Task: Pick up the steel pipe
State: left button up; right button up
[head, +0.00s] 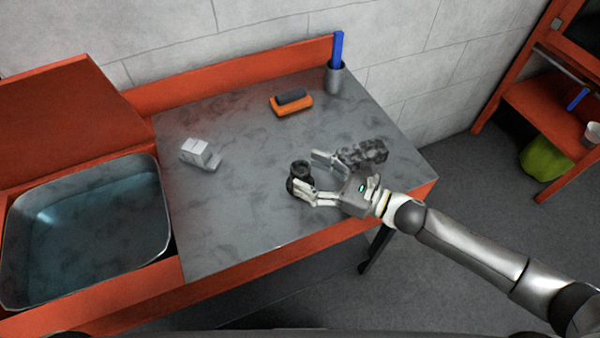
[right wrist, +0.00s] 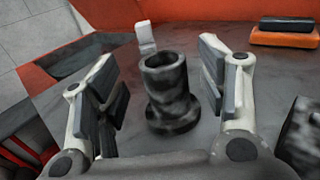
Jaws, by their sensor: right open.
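The steel pipe (head: 300,178) is a short dark mottled tube with a wider flange at its base. It stands upright on the grey table top (head: 235,140), and in the right wrist view (right wrist: 168,95) its hollow top shows. My right gripper (head: 309,174) is open, with its fingers pointing at the pipe. In the right wrist view the fingers (right wrist: 165,85) stand on either side of the pipe, with a gap on both sides. Part of the pipe is hidden behind a finger in the head view. My left gripper does not show.
A dark mottled block (head: 363,153) lies just behind my right gripper. A white-grey block (head: 196,152) stands at the left. An orange and black brush-like item (head: 291,103) and a cup (head: 335,80) with a blue bar are at the back. A sink (head: 85,225) lies left.

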aim_at(301, 167)
jog(key=shift+p+x, duration=0.4)
jog(key=shift+x, duration=1.15)
jog(key=shift+w+d, duration=0.1)
jog(key=shift+w, duration=0.05)
jog(key=c, duration=1.2)
jog(key=shift+c, duration=1)
jog(key=shift+r, duration=0.1)
